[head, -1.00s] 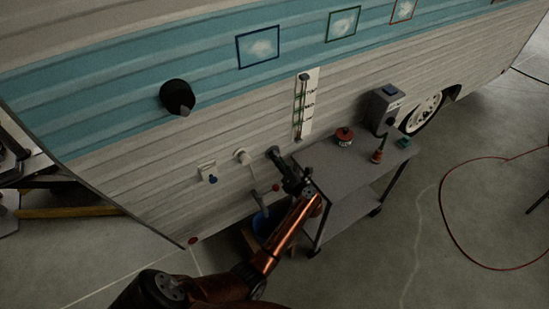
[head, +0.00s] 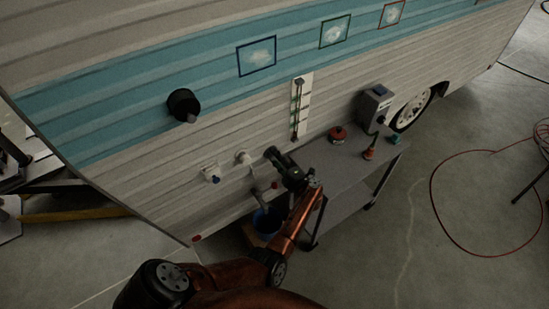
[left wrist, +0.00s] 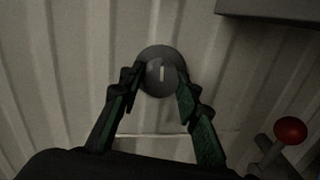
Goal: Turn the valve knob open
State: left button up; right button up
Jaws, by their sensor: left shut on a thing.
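A dark round knob (left wrist: 160,57) with a short pale mark sits on the ribbed camper wall. In the left wrist view the mark is about upright. My left gripper (left wrist: 161,82) is shut on this knob, one finger on each side of its rim. In the head view the left gripper (head: 284,168) is against the lower wall, left of a grey cart, and hides most of the knob (head: 271,153). My right gripper is not in view.
A white pipe fitting (head: 243,157) and a red-ended lever (left wrist: 290,131) are close by. A blue bucket (head: 266,222) stands below. The grey cart (head: 335,160) with small items is close on the right. A larger black knob (head: 184,104) is up left.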

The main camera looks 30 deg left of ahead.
pick_arm(q)
jog(key=shift+m, duration=0.6)
jog(key=o, duration=1.2)
jog(key=shift+c, duration=0.2)
jog(key=shift+d, duration=0.1)
jog(key=v, duration=0.7)
jog(key=shift+d, duration=0.2)
